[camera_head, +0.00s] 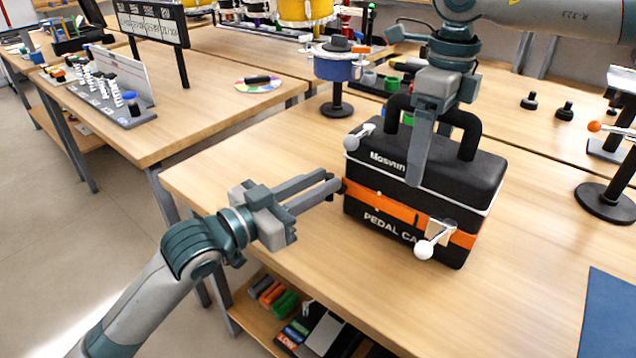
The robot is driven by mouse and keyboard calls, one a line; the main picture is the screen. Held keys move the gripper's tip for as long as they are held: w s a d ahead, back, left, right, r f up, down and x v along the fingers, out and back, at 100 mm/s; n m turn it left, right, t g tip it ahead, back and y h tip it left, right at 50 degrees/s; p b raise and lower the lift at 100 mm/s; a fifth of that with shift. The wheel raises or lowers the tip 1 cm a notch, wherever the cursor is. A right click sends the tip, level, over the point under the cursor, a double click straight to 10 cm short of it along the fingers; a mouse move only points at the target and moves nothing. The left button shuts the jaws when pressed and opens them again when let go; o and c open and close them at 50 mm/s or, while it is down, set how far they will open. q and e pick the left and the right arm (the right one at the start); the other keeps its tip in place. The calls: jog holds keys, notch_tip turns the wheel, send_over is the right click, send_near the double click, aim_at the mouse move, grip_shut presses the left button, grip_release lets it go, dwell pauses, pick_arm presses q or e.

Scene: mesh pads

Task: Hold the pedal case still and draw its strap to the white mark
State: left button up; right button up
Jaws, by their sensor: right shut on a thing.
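The black pedal case (380,207) stands upright on the wooden table, with an orange strap (385,207) around its middle. A pale plate with a white-knobbed lever (425,248) sits on its front; a second white-knobbed lever (352,141) is at its upper left. I cannot tell which pale patch is the white mark. My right gripper (417,172) comes down from above, shut on the black handle (468,128), its fingers partly hiding it. My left gripper (333,186) points right at strap height, its fingertips at the case's left edge. Its fingers lie close together; contact and opening are unclear.
A round-based stand with a blue drum (337,68) is behind the case. A stand with an orange knob (605,200) is at the right, with a blue mat (610,315) nearer. Bare tabletop (400,300) lies before the case. Small black knobs (565,111) stand behind right.

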pick_arm(q)
grip_shut()
pick_arm(e)
jog(key=shift+s+f, duration=0.15)
jog(key=shift+f, duration=0.2)
pick_arm(q)
jog(key=w+a, duration=0.4)
jog(key=a, duration=0.2)
jog(key=shift+w, duration=0.4)
jog(key=shift+o, duration=2.1)
grip_release()
jog(key=shift+s, duration=0.15)
jog(key=v, duration=1.2)
